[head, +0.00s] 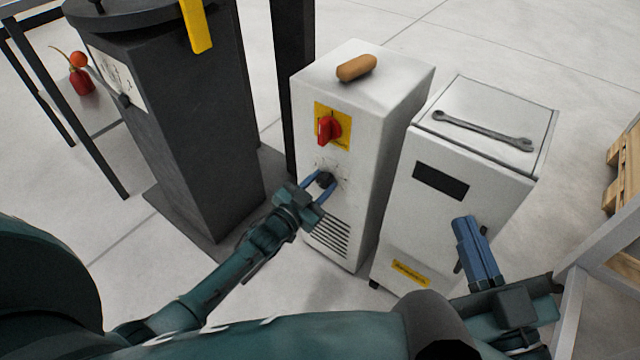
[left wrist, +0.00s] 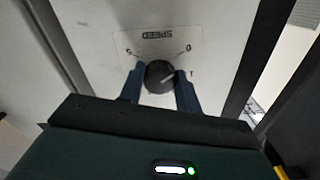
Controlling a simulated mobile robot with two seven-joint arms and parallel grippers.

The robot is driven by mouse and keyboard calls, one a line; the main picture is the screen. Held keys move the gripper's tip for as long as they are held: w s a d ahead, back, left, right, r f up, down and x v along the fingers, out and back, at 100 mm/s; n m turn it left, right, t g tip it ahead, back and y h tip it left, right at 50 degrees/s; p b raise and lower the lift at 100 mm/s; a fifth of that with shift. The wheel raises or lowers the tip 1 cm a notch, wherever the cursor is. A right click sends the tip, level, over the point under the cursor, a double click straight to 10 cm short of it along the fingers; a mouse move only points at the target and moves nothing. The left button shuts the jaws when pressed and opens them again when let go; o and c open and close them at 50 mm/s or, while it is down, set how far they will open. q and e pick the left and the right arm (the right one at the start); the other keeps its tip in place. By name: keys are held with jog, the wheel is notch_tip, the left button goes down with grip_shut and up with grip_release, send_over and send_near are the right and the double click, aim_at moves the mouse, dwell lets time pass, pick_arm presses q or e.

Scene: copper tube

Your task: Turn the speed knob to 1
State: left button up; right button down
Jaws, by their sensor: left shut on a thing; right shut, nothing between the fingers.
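The dark round speed knob (head: 325,179) is on the front of the white cabinet, below the red switch. My left gripper (head: 320,181) has its blue fingers on both sides of the knob. In the left wrist view the knob (left wrist: 157,77) sits between the fingertips. Its pale pointer line slants toward the right, roughly toward a mark like a 1. The SPEED label (left wrist: 158,36) appears upside down above it; the other marks are hard to read. My right gripper (head: 465,222) is shut and empty in front of the second white cabinet.
A red rotary switch (head: 326,130) on a yellow plate is just above the knob. A brown cylindrical object (head: 356,67) lies on the cabinet top. A wrench (head: 482,130) lies on the second cabinet. A dark machine (head: 190,130) stands to the left.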

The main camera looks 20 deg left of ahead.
pick_arm(q)
jog(key=m, duration=0.7)
jog(key=shift+m, duration=1.1)
pick_arm(e)
jog(key=shift+s+f, duration=0.15)
pick_arm(q)
jog(key=o, duration=1)
jog(key=shift+c, duration=0.2)
